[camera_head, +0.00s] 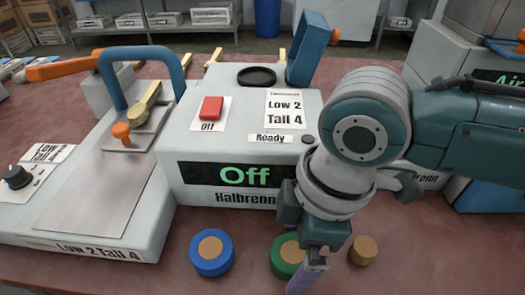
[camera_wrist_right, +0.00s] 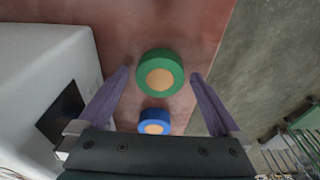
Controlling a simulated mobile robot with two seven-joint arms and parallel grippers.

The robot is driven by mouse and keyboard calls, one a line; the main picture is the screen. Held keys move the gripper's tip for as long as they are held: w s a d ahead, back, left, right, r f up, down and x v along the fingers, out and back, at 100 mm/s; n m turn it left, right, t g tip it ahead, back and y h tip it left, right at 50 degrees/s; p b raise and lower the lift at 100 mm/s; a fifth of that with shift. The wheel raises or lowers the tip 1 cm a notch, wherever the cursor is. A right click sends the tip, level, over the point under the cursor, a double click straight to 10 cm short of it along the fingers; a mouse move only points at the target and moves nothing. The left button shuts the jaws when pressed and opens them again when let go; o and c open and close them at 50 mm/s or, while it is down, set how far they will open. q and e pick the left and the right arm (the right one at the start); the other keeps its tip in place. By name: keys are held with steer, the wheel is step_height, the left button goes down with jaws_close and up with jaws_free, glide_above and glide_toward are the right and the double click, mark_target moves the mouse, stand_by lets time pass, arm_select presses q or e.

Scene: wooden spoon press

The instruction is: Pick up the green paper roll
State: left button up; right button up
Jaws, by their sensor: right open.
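The green paper roll (camera_head: 281,257) stands on the red-brown table in front of the grey machine, partly hidden by my right gripper in the head view. It is a short green cylinder with a tan core. My right gripper (camera_head: 304,278) points down just right of it in the head view. In the right wrist view the roll (camera_wrist_right: 160,88) appears between the two open purple fingers (camera_wrist_right: 160,75), apart from both. Its height relative to the fingertips is hard to tell. My left gripper is not in view.
A blue roll (camera_head: 211,253) stands left of the green one, and a small brown cylinder (camera_head: 363,250) stands to its right. The grey machine (camera_head: 240,165) reading "Off" stands close behind. A flat press plate (camera_head: 90,195) lies at left. The table's front edge is near.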

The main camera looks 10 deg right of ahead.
steer(key=shift+c, duration=0.4)
steer(key=c, duration=1.2)
